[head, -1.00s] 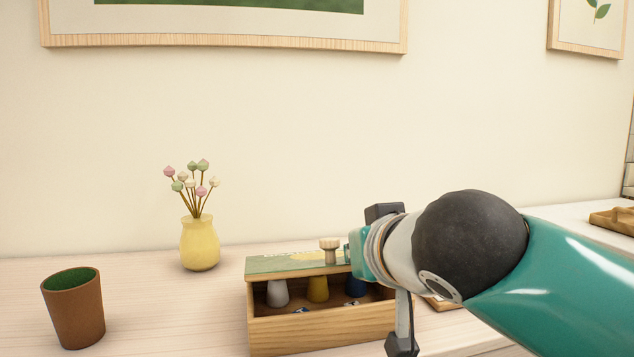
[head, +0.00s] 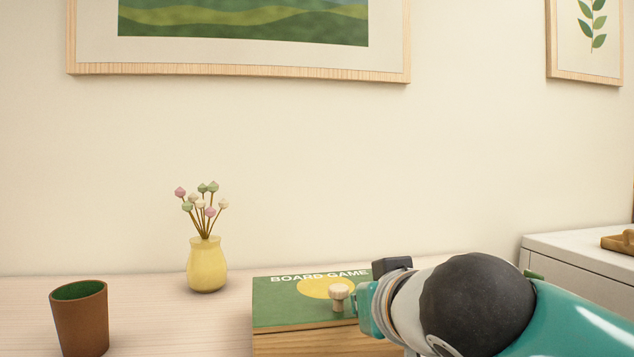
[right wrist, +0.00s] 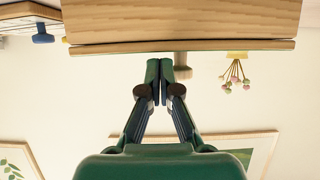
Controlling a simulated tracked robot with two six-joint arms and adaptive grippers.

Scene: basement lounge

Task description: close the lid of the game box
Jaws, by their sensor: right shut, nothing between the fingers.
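The game box (head: 300,345) is wooden and sits on the pale table at the lower middle of the head view. Its green lid (head: 285,310) reads "BOARD GAME", has a yellow disc and a pale round knob (head: 339,292), and lies down over the box; no inside shows. In the right wrist view, which is upside down, the box (right wrist: 180,20) and the lid's edge (right wrist: 110,48) lie together with only a thin dark line between. My right gripper (right wrist: 166,72) is shut and empty, at the lid's front edge near the knob. My left gripper is out of view.
A yellow vase with flowers (head: 207,265) stands behind and left of the box. A brown cup (head: 80,318) stands at the far left. A white cabinet (head: 575,270) bearing a wooden tray is at right. Another wooden piece with a blue knob (right wrist: 43,37) shows in the wrist view.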

